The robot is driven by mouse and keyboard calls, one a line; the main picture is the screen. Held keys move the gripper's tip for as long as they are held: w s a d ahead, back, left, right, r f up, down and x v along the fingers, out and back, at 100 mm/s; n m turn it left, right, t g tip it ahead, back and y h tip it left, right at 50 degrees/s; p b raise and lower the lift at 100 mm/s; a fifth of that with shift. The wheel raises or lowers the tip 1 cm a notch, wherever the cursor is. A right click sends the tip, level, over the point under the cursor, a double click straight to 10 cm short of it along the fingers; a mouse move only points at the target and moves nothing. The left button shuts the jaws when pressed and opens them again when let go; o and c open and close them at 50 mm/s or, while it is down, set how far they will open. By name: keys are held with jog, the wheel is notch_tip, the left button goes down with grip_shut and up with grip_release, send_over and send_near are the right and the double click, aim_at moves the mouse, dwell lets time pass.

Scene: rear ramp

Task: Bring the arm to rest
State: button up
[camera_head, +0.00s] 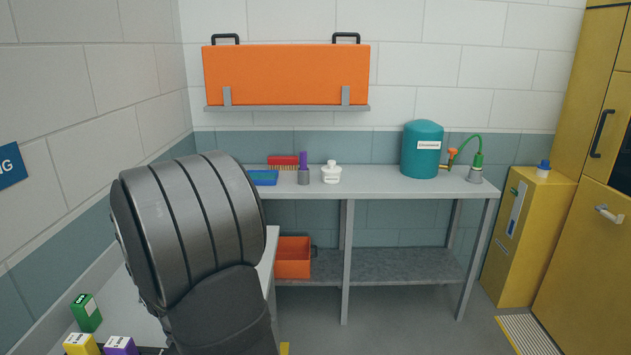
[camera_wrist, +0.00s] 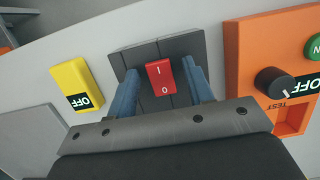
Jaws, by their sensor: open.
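My gripper (camera_wrist: 160,76) shows in the wrist view with its two blue fingers apart. A red rocker switch (camera_wrist: 161,88) marked I and 0 appears between the fingers, on a dark grey plate (camera_wrist: 183,46). Gaps show between the switch and both fingers, and the jaws hold nothing. How far the fingertips stand from the plate is hard to tell. In the head view my dark, ribbed arm fills the left foreground, bent over the left bench. My gripper is hidden there.
An orange panel (camera_wrist: 254,45) with a black knob (camera_wrist: 275,82) lies right of the fingers, a yellow OFF block (camera_wrist: 77,84) left. A grey bench (camera_head: 380,184) with a teal tank (camera_head: 422,150) stands at the back. An orange bin (camera_head: 293,258) sits below. Floor is clear right of my arm.

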jog(key=y, duration=0.1)
jog(key=d+y, duration=0.1)
jog(key=shift+r+y, duration=0.15)
jog(key=shift+y, duration=0.15)
notch_tip(320, 180, up, 16)
jog(key=n, duration=0.7)
jog(key=shift+r, duration=0.15)
dwell(0.6)
jog(key=shift+a+f+m, duration=0.1)
jog(key=shift+f+m, duration=1)
jog(key=shift+m, duration=0.65)
jog(key=shift+a+f+m, duration=0.1)
jog(key=shift+f+m, duration=0.95)
jog(key=shift+m, duration=0.7)
jog(key=shift+r, duration=0.1)
